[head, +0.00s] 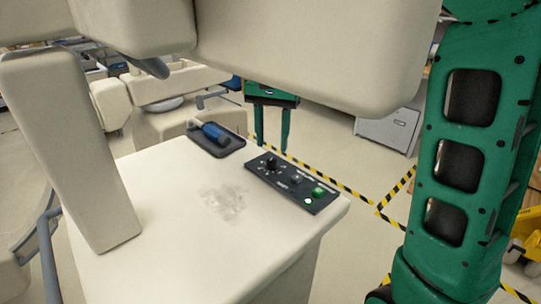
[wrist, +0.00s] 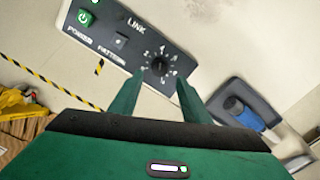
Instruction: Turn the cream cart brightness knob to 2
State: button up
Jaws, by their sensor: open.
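The cream cart (head: 180,215) stands in front of me with a black control panel (head: 292,182) on its top. The panel has a round dark knob (head: 272,163) with white marks around it. In the wrist view the knob (wrist: 158,66) is ringed by small numerals; I cannot tell which one its pointer faces. My green gripper (head: 272,147) points down just behind the knob in the head view, fingers apart. In the wrist view my gripper's fingertips (wrist: 161,77) lie on either side, near the knob's lower edge. Whether they touch it cannot be told.
The panel also carries a lit green power button (wrist: 86,17) and a small pattern switch (wrist: 121,40). A dark tray (head: 233,148) with a blue-handled tool (head: 214,132) sits on the cart beside the panel. A cream overhead arm (head: 310,50) and upright (head: 70,150) crowd the cart top.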

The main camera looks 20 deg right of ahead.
aim_at(272, 157)
jog(key=shift+f, duration=2.75)
jog(key=shift+c, duration=0.3)
jog(key=c, duration=1)
